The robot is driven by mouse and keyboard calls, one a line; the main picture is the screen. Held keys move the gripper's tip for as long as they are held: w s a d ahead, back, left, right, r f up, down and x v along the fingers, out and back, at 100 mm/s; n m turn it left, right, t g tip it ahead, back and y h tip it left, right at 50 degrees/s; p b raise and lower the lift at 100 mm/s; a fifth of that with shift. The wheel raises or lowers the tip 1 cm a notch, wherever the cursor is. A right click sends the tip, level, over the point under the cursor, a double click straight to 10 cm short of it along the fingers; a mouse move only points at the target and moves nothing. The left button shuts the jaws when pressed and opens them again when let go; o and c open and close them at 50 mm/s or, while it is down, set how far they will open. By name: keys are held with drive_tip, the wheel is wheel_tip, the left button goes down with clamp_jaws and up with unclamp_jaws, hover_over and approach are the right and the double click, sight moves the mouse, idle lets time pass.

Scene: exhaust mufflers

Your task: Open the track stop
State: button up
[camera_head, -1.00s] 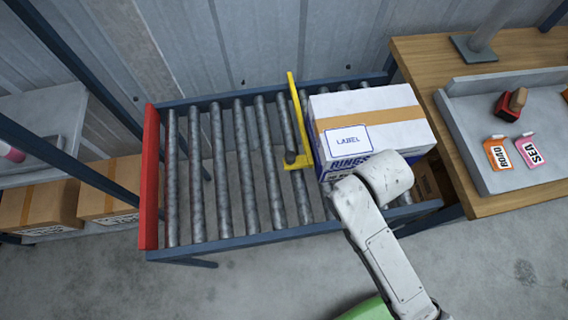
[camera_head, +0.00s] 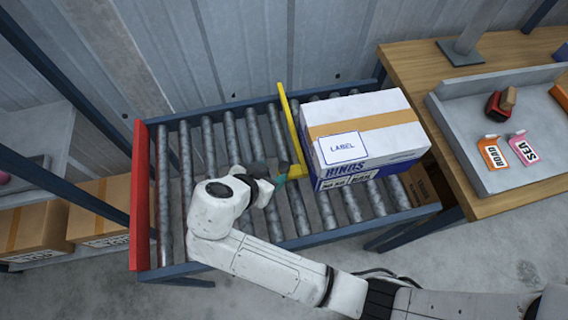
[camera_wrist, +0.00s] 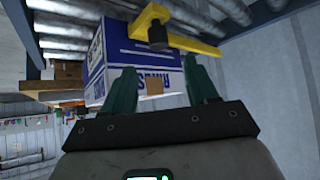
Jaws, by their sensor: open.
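The track stop is a yellow bar (camera_head: 292,128) lying across the roller track, with a short foot at its near end. In the wrist view the yellow stop (camera_wrist: 192,43) carries a dark round knob (camera_wrist: 158,36). My gripper (camera_wrist: 162,74) is open and empty, its two green fingers apart below the knob in that view and not around it. In the head view my gripper (camera_head: 278,181) is beside the near end of the stop, on its left. A white and blue labelled box (camera_head: 364,134) sits on the rollers just right of the stop.
The rollers (camera_head: 208,142) left of the stop are bare up to a red end plate (camera_head: 139,195). A wooden table (camera_head: 408,65) with a grey tray (camera_head: 455,125) stands at the right. Cardboard boxes (camera_head: 42,226) sit on a shelf at the left.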

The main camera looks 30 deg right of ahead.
sight(284, 165)
drive_tip(key=p+x, duration=0.1)
drive_tip(key=x, duration=0.8)
drive_tip(key=shift+w+d+f, duration=0.15)
drive_tip(key=shift+d+f, duration=0.1)
drive_tip(key=shift+c, duration=0.3)
clamp_jaws()
